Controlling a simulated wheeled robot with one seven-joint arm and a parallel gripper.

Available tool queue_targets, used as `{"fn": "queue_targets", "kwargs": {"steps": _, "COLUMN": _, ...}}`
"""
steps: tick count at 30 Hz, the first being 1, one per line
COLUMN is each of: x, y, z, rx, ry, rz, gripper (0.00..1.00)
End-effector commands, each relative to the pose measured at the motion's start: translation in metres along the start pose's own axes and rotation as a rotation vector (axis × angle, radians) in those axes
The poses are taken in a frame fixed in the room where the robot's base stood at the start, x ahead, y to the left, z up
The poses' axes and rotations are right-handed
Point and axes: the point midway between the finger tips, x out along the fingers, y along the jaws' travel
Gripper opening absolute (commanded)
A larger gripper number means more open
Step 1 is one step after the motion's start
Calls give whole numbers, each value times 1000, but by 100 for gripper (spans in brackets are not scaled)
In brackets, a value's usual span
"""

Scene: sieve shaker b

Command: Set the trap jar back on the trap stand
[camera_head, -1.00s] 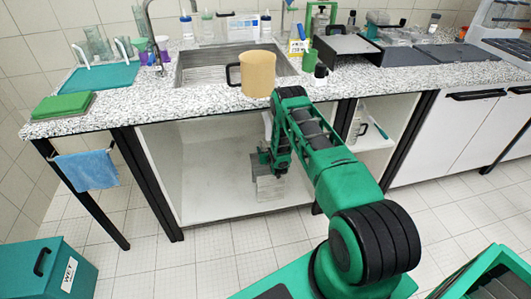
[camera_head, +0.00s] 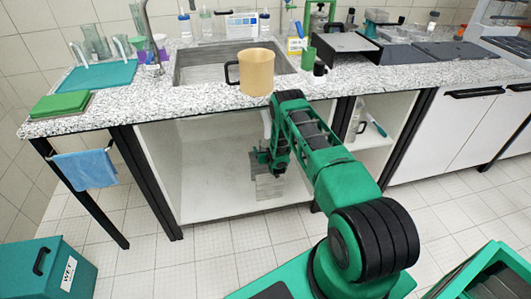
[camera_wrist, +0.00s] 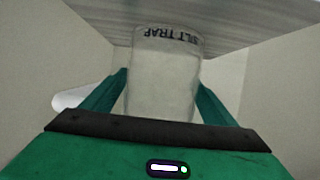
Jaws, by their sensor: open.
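The trap jar (camera_wrist: 165,75) is a pale, clear jar lettered "SILT TRAP", upside down in the wrist view. It sits between the two green fingers of my gripper (camera_wrist: 163,82), which are open around it; contact with them cannot be told.
The cabinet floor (camera_head: 215,200) is clear to the left of the block. The counter edge is above my arm, with a tan mug (camera_head: 257,73) on it in front of the sink (camera_head: 200,70). A black post (camera_head: 340,125) stands right of my arm.

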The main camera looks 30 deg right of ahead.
Motion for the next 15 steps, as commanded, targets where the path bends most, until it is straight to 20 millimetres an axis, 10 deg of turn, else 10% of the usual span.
{"fn": "queue_targets", "kwargs": {"steps": 15, "x": -75, "y": 0, "z": 0, "rx": -1, "ry": -2, "rz": 0, "gripper": 80}}
